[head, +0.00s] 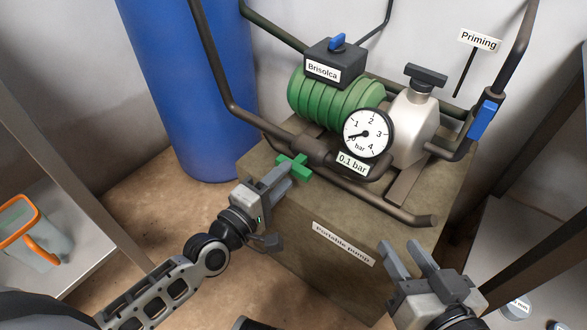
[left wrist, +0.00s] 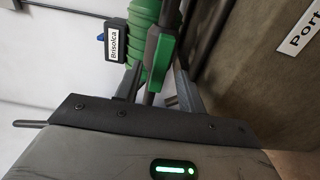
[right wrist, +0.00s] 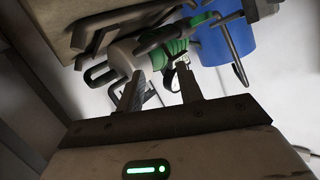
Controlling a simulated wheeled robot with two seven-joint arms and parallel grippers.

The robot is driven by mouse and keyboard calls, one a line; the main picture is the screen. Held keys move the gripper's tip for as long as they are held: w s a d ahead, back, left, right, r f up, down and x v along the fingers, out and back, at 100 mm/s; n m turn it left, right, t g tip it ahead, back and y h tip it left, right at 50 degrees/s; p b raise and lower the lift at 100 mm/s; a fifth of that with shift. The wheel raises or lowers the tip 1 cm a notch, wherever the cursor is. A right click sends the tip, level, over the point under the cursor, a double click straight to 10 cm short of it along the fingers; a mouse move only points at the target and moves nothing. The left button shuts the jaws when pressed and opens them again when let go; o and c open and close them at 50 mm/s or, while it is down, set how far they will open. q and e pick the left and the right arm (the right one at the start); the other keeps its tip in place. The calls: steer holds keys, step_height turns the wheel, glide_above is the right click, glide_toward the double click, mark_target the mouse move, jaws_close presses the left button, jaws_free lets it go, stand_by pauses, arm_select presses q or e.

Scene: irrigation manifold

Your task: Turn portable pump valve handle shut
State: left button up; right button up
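The portable pump (head: 345,120) stands on a brown block. A green valve handle (head: 300,170) sits on the pipe at the pump's front left. It also shows in the left wrist view (left wrist: 162,58). My left gripper (head: 284,172) is at this handle, with its fingers open on either side of it. In the left wrist view the gripper (left wrist: 158,80) shows gaps between the fingers and the handle, so I see no firm grip. A blue valve handle (head: 483,119) is on the right pipe. My right gripper (head: 410,252) is open and empty, in front of the block's right side.
The gauge (head: 368,133) sits just right of the green handle, above a 0.1 bar label. Dark pipes (head: 222,75) rise around the pump. A blue tank (head: 190,90) stands behind left. Shelves flank both sides; an orange-handled jug (head: 35,235) is on the left one.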

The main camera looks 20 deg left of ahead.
mark_target(297, 165)
arm_select(q)
steer(key=x, duration=0.3)
steer(key=shift+w+d, duration=0.1)
steer(key=shift+w, duration=0.25)
steer(key=shift+w+d, duration=0.1)
steer(key=shift+w, duration=0.2)
arm_select(e)
steer(key=shift+w+a+r, duration=0.1)
steer(key=shift+r, duration=0.15)
arm_select(q)
jaws_close()
